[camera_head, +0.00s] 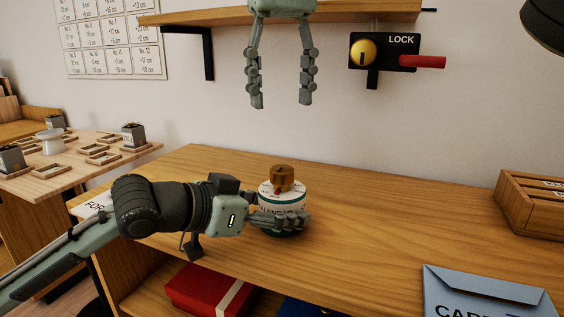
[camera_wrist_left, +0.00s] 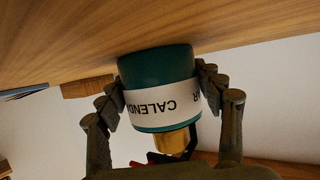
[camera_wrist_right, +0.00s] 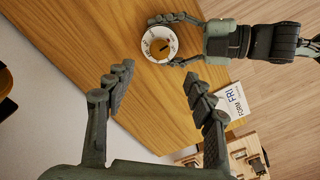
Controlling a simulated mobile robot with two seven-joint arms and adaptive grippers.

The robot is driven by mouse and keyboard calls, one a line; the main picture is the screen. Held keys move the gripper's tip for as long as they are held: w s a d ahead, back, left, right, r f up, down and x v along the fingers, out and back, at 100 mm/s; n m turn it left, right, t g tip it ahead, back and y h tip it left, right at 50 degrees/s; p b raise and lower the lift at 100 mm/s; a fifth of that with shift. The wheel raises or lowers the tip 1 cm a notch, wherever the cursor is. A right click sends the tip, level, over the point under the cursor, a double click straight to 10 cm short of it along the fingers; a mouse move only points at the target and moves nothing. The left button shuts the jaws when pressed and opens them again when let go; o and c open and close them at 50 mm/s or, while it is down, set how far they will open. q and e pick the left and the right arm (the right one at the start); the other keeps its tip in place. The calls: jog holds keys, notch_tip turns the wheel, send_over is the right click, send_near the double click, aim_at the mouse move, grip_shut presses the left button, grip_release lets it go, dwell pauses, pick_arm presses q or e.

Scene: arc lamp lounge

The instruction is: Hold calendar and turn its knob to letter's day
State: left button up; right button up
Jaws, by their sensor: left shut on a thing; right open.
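The calendar (camera_head: 270,190) is a round drum with a teal base, a white band lettered CALENDAR and a brass knob (camera_head: 283,178) on top. It stands upright on the wooden table. My left gripper (camera_head: 285,222) is shut around its body, and the left wrist view shows fingers on both sides of the drum (camera_wrist_left: 158,68). My right gripper (camera_head: 279,103) is open and empty, high above the calendar. A paper (camera_wrist_right: 233,104) there reads FRI.
A blue envelope (camera_head: 485,293) lies at the table's front right, and a wooden box (camera_head: 535,203) stands at the right. A shelf (camera_head: 215,17) and a LOCK panel (camera_head: 383,53) with a red handle are on the wall.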

aim_at(282, 168)
notch_tip(282, 168, down, 12)
jog(key=shift+r, duration=0.1)
dwell(0.4)
jog(key=c, duration=1.2)
